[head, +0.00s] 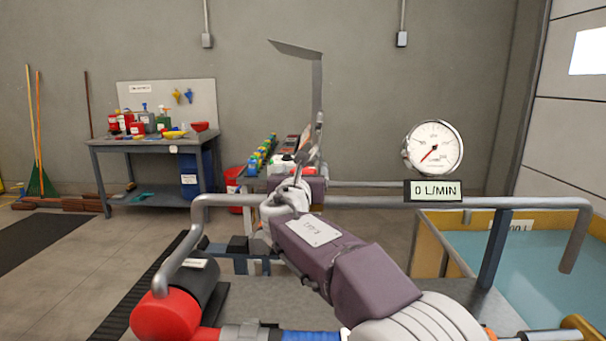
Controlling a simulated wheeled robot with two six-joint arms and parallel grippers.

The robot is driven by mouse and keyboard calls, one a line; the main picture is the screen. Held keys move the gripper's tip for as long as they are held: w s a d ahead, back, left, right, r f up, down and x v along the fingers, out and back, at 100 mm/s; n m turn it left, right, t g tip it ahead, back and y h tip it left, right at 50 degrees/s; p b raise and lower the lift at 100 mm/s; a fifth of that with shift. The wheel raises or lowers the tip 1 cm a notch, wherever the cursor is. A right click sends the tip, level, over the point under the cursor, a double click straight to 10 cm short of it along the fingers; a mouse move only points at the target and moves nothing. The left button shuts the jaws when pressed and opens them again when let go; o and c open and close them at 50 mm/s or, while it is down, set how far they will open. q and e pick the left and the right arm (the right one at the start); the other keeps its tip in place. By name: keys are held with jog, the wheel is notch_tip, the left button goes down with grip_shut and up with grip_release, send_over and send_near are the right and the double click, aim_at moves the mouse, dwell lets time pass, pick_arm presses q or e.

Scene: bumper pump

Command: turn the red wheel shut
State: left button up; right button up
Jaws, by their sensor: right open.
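No red wheel can be clearly made out; my arm hides part of the bench. A red rounded pump body (165,316) with a dark section stands at the lower left, with a grey pipe (183,256) rising from it. My right arm comes in from the lower right and crosses the middle of the view. My right gripper (311,132) points away from me above the pipe. It is open, with nothing seen between its fingers, and seen nearly edge-on. A round dial gauge (433,147) stands at the right, above a display (434,191) reading 0 L/MIN. My left gripper is not in view.
A water tank (540,270) lies at the right, with a bent pipe end (573,248) over it. A workbench (150,143) with tools and bottles stands at the back left. Dark mats and open floor lie at the left. A bench with small coloured items is behind my gripper.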

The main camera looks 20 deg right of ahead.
jog(key=c, duration=1.4)
jog(key=shift+w+a+r+m+g+h+p, duration=0.15)
jog(key=shift+m+g+h+p, duration=0.25)
jog(key=shift+h+p, duration=0.4)
jog(key=m+g+h+p, duration=0.2)
jog(key=m+g+p, duration=0.1)
jog(key=p, duration=0.4)
jog(key=r+m+g+h+p, duration=0.1)
jog(key=m+g+h+p, duration=0.1)
jog(key=p, duration=0.5)
jog(key=shift+r+m+g+h, duration=0.15)
jog(key=shift+m+g+h, duration=0.25)
jog(key=shift+g+h, duration=0.5)
jog(key=m+g+p, duration=0.1)
jog(key=g+p, duration=0.1)
jog(key=p, duration=0.4)
jog(key=f+m+g+h+p, duration=0.1)
jog(key=m+g+p, duration=0.1)
jog(key=p, duration=0.4)
jog(key=shift+m+g, duration=0.3)
jog(key=shift+g, duration=0.3)
jog(key=shift+o, duration=0.2)
jog(key=shift+f+m+g+p, duration=0.3)
jog(key=shift+g+p, duration=0.2)
jog(key=shift+p, duration=0.55)
jog(key=o, duration=1.4)
jog(key=shift+c, duration=0.2)
